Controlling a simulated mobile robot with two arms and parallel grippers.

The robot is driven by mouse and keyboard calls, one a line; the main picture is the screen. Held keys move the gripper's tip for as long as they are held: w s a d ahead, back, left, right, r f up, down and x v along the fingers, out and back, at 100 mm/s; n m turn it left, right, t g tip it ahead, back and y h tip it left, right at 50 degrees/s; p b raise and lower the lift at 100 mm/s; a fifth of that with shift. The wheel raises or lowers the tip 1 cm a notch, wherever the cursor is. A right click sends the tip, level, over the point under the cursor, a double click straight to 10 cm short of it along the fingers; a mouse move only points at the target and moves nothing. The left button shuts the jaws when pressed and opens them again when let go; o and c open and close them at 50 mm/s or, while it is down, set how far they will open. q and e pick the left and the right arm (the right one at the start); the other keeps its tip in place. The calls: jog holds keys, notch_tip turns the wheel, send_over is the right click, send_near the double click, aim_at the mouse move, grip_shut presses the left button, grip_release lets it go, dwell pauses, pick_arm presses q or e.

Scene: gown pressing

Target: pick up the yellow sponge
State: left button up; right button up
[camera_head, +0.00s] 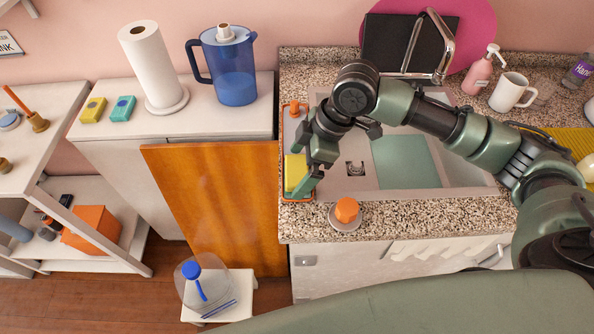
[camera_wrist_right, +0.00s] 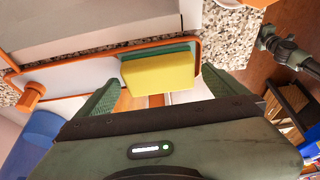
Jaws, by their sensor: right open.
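A yellow sponge (camera_head: 294,172) with a green layer lies in an orange-rimmed tray (camera_head: 283,198) at the left end of the sink counter. In the right wrist view the sponge (camera_wrist_right: 158,80) shows its yellow face, with green along its far edge. My right gripper (camera_head: 308,176) is at the sponge and partly covers it in the head view. In the wrist view its two green fingers (camera_wrist_right: 160,92) are open, one toward each end of the sponge. I cannot tell whether they touch it.
Another yellow sponge (camera_head: 93,109) and a teal one (camera_head: 123,108) lie on the white cabinet, beside a paper towel roll (camera_head: 155,65) and a blue pitcher (camera_head: 235,88). An orange-topped item (camera_head: 346,211) stands at the counter's front edge. The sink (camera_head: 405,160) is right of the tray.

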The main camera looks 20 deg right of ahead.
aim_at(300, 169)
jog(key=c, duration=1.3)
jog(key=shift+o, duration=0.2)
notch_tip(300, 169, up, 20)
jog(key=shift+b, duration=0.3)
